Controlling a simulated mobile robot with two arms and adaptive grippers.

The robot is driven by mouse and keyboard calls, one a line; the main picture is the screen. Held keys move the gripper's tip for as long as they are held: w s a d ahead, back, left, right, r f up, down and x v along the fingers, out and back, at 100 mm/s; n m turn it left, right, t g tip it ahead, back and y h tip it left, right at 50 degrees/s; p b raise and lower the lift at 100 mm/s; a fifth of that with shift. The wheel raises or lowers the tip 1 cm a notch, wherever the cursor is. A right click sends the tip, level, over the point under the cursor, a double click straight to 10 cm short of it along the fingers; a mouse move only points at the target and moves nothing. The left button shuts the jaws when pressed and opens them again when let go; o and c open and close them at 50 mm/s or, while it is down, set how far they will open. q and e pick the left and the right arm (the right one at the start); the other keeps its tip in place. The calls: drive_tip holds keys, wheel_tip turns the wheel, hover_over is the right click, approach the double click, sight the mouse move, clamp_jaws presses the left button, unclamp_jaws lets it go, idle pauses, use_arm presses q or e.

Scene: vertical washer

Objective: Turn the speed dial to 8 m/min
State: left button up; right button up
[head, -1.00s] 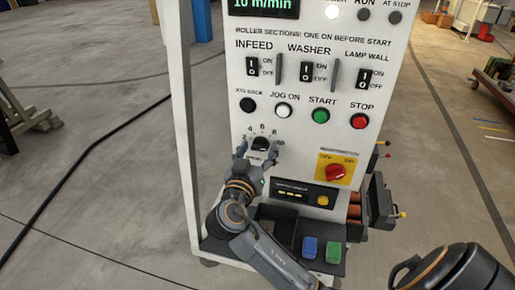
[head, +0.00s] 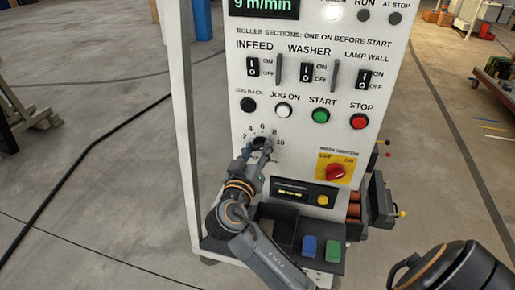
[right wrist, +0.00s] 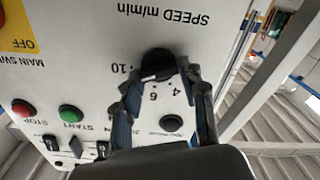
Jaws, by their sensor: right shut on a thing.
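The speed dial (head: 260,141) is a black knob on the white panel, inside a scale of numbers up to 10. My right gripper (head: 262,149) is at the dial and partly covers it. In the right wrist view, the dial (right wrist: 158,63) appears upside down below the words SPEED m/min, and my right gripper's fingers (right wrist: 160,76) are shut on it, one on each side. The green display (head: 263,6) at the top reads 9 m/min. My left gripper is not in view.
Above the dial are the jog back button (head: 248,104), jog on button (head: 283,110), green start button (head: 320,116) and red stop button (head: 359,121). The red main switch (head: 336,172) is to the right. A dark tray (head: 279,212) juts out below.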

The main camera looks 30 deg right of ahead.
drive_tip(key=n+p, duration=0.1)
drive_tip(key=n, duration=0.3)
drive_tip(key=shift+n+p, duration=0.3)
drive_tip(key=shift+n, duration=0.1)
idle(0.4)
drive_tip(key=o, duration=1.1)
drive_tip(key=shift+w, duration=0.1)
drive_tip(key=shift+o, duration=0.2)
drive_tip(key=shift+a+f, duration=0.1)
drive_tip(key=shift+a, duration=0.1)
drive_tip(key=v, duration=1.1)
drive_tip(key=shift+s+a, duration=0.2)
drive_tip(key=shift+s, duration=0.2)
